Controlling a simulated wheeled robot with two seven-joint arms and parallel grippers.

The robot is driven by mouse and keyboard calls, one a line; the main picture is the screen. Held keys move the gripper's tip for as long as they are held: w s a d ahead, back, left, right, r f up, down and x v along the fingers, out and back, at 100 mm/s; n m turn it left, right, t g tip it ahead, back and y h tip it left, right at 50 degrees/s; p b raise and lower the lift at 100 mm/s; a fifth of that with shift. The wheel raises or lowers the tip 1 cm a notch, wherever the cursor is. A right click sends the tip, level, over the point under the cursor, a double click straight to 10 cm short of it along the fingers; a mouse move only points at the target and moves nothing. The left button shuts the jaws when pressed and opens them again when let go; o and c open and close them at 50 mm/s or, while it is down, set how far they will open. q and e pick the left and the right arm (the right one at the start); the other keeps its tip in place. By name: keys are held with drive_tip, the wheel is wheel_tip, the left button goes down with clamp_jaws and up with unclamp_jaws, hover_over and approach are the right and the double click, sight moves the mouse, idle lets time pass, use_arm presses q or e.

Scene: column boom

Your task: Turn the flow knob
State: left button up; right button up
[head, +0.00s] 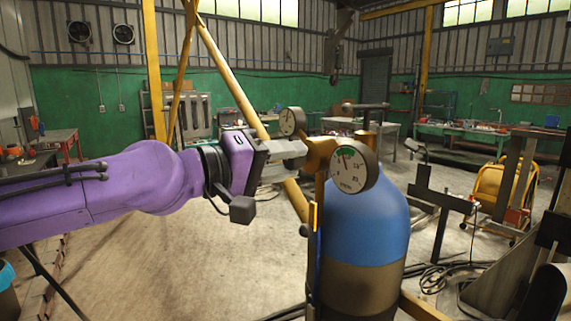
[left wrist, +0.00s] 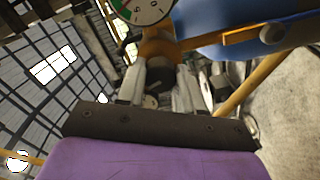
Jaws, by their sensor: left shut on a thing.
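A blue gas cylinder (head: 366,222) with a dark lower part stands upright right of centre. A brass regulator (head: 319,155) sits at its top with two round gauges; the larger gauge (head: 352,168) faces me, the smaller gauge (head: 292,121) is behind and left. My left gripper (head: 303,148) reaches in from the left at the regulator's left side. In the left wrist view my left gripper (left wrist: 159,76) has its two fingers shut on a dark flow knob (left wrist: 160,70) below the brass body. The fingers hide most of the knob. My right gripper is not seen.
A dark metal post with a crossbar (head: 440,200) stands right of the cylinder. Cables (head: 445,275) lie on the floor there. Benches line the back wall. The concrete floor left of the cylinder is mostly clear.

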use_arm(q)
drive_tip(key=shift+f, duration=0.1)
idle(0.3)
drive_tip(key=o, duration=1)
drive_tip(key=shift+o, duration=0.2)
drive_tip(key=shift+a, duration=0.1)
drive_tip(key=shift+s+a, duration=0.25)
drive_tip(key=shift+a, duration=0.05)
drive_tip(key=b+v, duration=0.2)
drive_tip(key=v, duration=0.2)
drive_tip(key=shift+f, duration=0.1)
drive_tip(key=p, duration=0.2)
approach(288, 162)
drive_tip(key=shift+s+a, duration=0.3)
drive_tip(key=shift+a, duration=0.15)
